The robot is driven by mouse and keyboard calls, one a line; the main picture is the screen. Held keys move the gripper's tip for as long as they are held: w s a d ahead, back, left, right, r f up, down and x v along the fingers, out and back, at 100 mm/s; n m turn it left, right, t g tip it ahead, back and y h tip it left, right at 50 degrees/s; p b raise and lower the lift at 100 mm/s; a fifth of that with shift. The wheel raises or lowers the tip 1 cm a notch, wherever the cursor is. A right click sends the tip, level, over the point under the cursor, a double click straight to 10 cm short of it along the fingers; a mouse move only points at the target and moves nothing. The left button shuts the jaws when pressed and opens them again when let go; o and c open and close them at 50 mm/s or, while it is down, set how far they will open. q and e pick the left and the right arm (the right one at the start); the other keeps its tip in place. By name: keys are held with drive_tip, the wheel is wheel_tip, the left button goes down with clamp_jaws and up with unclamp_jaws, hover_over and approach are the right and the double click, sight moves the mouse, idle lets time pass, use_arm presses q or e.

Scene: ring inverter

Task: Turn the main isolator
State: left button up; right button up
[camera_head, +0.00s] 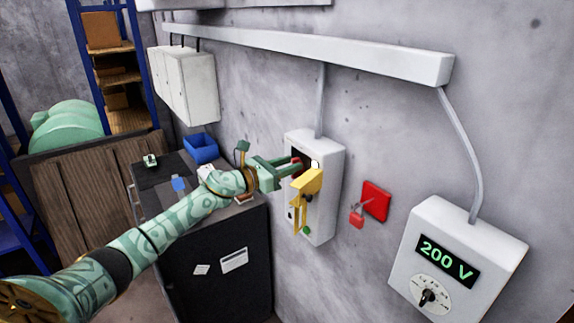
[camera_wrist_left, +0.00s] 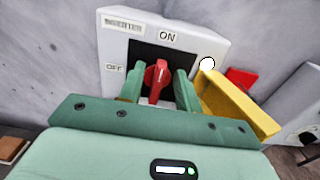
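The isolator is a light grey box (camera_head: 326,211) on the wall, labelled INVERTER, ON and OFF in the left wrist view (camera_wrist_left: 112,45). Its red handle (camera_wrist_left: 157,82) sits in a dark recess and points up towards ON; OFF is to the left. In the head view only a bit of the red handle (camera_head: 296,161) shows. My left gripper (camera_wrist_left: 158,85) has a green finger on each side of the handle, with narrow gaps seeming to show; firm contact cannot be told. A yellow flap (camera_head: 307,183) stands out from the box right beside the gripper. My right gripper is not in view.
A red wall plate with a padlock (camera_head: 375,201) and a meter reading 200 V (camera_head: 458,255) are to the right. A dark cabinet (camera_head: 222,262) with a blue bin (camera_head: 201,148) stands left of the isolator, below my left arm.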

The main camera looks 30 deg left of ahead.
use_arm(q)
clamp_jaws()
drive_tip(key=shift+w+a+f+n+p, duration=0.1)
drive_tip(key=shift+a+f+n+p, duration=0.4)
drive_tip(key=shift+n, duration=2.45)
drive_tip(key=shift+w+a+f+n+p, duration=0.15)
drive_tip(key=shift+n+p, duration=0.7)
drive_tip(key=shift+n, duration=2.15)
drive_tip(key=shift+w+a+f+n+p, duration=0.2)
drive_tip(key=shift+n+p, duration=0.5)
drive_tip(key=shift+n, duration=2.25)
drive_tip(key=shift+s+f, duration=0.1)
unclamp_jaws()
